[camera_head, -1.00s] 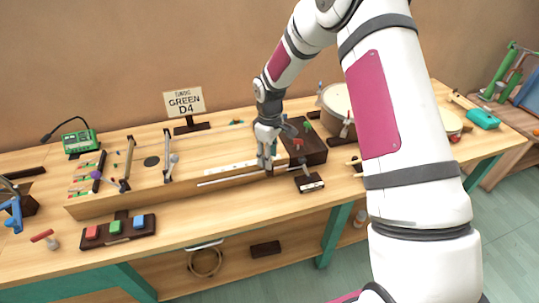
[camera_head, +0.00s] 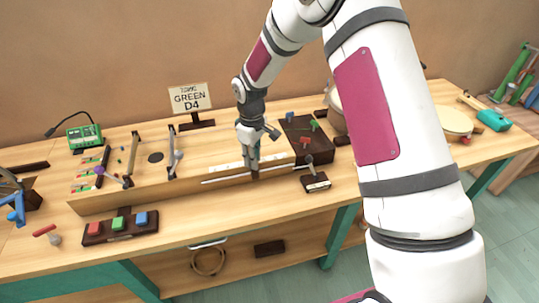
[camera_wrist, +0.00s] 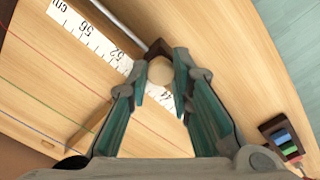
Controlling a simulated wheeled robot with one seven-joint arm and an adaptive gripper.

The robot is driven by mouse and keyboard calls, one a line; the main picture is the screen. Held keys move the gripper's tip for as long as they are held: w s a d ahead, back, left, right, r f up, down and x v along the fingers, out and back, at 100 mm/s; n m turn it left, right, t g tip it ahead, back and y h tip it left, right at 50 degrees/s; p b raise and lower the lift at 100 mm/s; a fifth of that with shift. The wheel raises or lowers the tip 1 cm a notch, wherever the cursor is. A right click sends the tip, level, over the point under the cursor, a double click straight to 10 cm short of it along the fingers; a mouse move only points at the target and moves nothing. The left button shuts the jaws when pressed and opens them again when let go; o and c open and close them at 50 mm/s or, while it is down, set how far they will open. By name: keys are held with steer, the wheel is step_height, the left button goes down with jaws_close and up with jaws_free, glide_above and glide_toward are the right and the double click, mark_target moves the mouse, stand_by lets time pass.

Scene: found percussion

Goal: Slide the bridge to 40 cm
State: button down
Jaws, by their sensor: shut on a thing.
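The stringed wooden box (camera_head: 120,200) lies along the bench, with a white ruler strip (camera_head: 229,165) on its top. In the wrist view the ruler (camera_wrist: 100,45) reads 56 and 52 to the upper left of my gripper and 44 just below it. My gripper (camera_head: 254,174) is at the box's front edge, by the thin rail. In the wrist view my gripper (camera_wrist: 160,82) is shut on a round pale wooden knob (camera_wrist: 160,70), which sits beside the ruler between 52 and 44. A wooden strip, seemingly the bridge (camera_wrist: 92,128), crosses under the strings; its middle is hidden by my gripper.
A dark block with coloured pegs (camera_head: 302,138) stands right of my gripper, with a small dark block (camera_head: 316,182) before it. A block with red, green and blue buttons (camera_head: 119,227) lies in front. A sign reading GREEN D4 (camera_head: 190,98) stands behind. A green tuner (camera_head: 84,138) is left.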

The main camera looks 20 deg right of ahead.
steer(key=a+b, duration=0.1)
steer(key=a, duration=0.7)
steer(key=shift+b, duration=0.4)
steer(key=shift+a, duration=0.1)
steer(key=c, duration=1.4)
jaws_free()
step_height(320, 180, up, 12)
